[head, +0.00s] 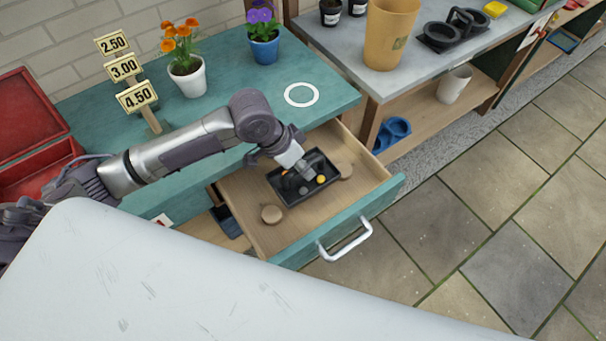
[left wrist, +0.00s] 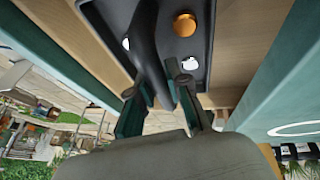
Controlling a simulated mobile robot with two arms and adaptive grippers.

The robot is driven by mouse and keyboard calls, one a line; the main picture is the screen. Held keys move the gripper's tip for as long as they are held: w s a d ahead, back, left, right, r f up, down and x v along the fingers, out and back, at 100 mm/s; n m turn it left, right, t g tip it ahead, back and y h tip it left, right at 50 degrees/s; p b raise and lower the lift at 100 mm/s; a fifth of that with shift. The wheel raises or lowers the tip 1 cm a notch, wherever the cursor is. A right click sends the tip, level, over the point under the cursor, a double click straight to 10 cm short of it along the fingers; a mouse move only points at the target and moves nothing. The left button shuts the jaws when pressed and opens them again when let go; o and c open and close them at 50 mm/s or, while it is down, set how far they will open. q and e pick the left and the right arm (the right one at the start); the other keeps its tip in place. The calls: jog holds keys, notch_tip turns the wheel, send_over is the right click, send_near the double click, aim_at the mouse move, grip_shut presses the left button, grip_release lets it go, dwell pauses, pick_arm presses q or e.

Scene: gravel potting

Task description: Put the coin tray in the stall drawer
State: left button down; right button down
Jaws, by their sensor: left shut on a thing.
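The coin tray (head: 316,191) is a small black tray with a gold coin (head: 321,180) and silver coins in it. It sits inside the open stall drawer (head: 340,229), which has a teal front, a wooden inside and a silver handle. My left gripper (head: 303,169) reaches down over the tray. In the left wrist view its fingers (left wrist: 162,90) are shut on the dark raised grip of the coin tray (left wrist: 190,48). Whether the tray touches the drawer floor is hard to tell. My right gripper is not in view.
The teal counter (head: 222,108) above holds flower pots, price signs and a white ring (head: 301,94). A red box (head: 27,120) stands open at left.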

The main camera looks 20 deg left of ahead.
aim_at(304, 178)
pick_arm(q)
jog(key=shift+w+f, duration=0.1)
jog(key=shift+f, duration=0.05)
jog(key=shift+a+f, duration=0.1)
jog(key=shift+f, duration=1.8)
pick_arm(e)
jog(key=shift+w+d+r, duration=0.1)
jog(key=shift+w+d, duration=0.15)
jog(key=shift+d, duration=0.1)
pick_arm(q)
jog(key=shift+f, duration=0.15)
jog(key=c, duration=1.1)
grip_release()
jog(key=shift+c, duration=0.2)
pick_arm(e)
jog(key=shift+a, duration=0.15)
